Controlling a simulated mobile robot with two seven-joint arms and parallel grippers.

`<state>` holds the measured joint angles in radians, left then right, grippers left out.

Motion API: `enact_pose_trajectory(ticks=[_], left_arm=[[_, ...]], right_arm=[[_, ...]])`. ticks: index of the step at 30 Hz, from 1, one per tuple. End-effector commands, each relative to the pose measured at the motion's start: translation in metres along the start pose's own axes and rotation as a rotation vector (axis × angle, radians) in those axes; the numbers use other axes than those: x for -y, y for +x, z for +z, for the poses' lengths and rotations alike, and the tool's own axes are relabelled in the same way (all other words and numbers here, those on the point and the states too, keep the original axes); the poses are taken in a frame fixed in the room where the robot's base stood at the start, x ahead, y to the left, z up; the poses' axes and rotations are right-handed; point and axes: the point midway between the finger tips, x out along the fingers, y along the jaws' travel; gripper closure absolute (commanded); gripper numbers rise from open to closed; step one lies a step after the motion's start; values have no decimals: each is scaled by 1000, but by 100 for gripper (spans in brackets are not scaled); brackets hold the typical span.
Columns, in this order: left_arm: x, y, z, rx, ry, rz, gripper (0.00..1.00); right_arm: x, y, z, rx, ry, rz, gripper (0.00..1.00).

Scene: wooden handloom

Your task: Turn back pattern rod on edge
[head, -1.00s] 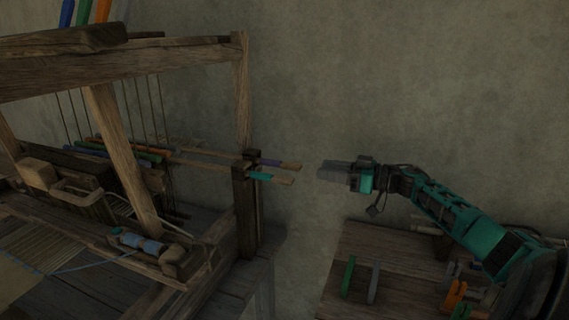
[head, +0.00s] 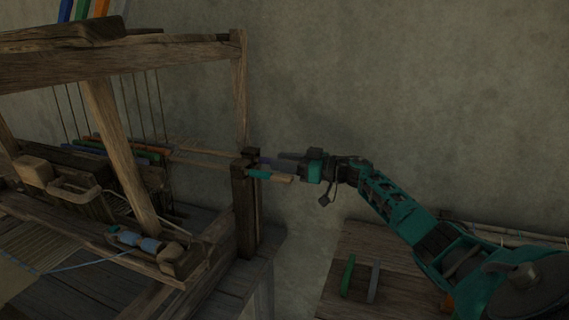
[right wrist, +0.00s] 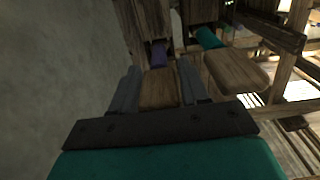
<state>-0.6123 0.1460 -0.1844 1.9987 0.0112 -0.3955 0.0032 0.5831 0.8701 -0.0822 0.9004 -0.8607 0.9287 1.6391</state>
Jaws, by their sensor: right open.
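Two pattern rods stick out of the loom's right post, each a flat wooden end with a coloured band. The rod with the purple band (right wrist: 159,55) is the back one, its wooden end (right wrist: 159,88) between the fingers of my right gripper (right wrist: 158,88) in the right wrist view. The fingers are open, one on each side of it. In the head view my right gripper (head: 290,157) covers most of that end. The rod with the teal band (head: 258,174) is the front one, its wooden end (head: 283,179) beside the gripper. My left gripper is out of view.
The wooden loom (head: 240,95) fills the left, with a shuttle (head: 140,241) on its front beam. A side table (head: 345,255) at the lower right holds a green stick (head: 347,276) and a grey stick (head: 373,281). A plain wall stands behind.

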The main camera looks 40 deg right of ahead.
Motion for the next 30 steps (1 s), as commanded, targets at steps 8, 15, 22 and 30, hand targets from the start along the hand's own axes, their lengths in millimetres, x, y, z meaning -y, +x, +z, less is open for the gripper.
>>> enact_pose_trajectory(ticks=[8, 15, 22, 30], left_arm=[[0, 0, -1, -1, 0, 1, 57], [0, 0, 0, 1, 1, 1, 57], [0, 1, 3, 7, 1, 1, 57], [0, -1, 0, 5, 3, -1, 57]], right_arm=[[0, 2, 0, 1, 0, 0, 55], [0, 1, 0, 0, 0, 0, 76], [0, 1, 0, 1, -4, 0, 92], [0, 1, 0, 2, -169, 1, 92]])
